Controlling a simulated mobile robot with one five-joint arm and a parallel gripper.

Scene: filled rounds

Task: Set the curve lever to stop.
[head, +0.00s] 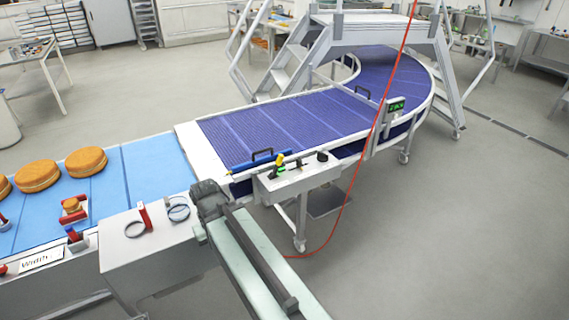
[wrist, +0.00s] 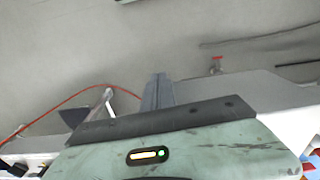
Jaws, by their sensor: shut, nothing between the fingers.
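A lever with a yellow grip (head: 279,160) stands on a pale control box (head: 300,182) at the near edge of the curved purple conveyor (head: 285,122). Its label, if any, is too small to read. My gripper (head: 208,192) is left of this box and apart from the lever, beside the grey box with the red handle. In the wrist view my shut, empty fingers (wrist: 158,92) point up the picture toward bare grey floor. The yellow grip is not clear in the wrist view.
A grey box (head: 150,250) with a red handle (head: 144,216) and cable loops stands left of my gripper. The light blue conveyor (head: 140,170) carries round cakes (head: 82,161). A red cable (head: 352,185) hangs right of the control box. Floor at right is clear.

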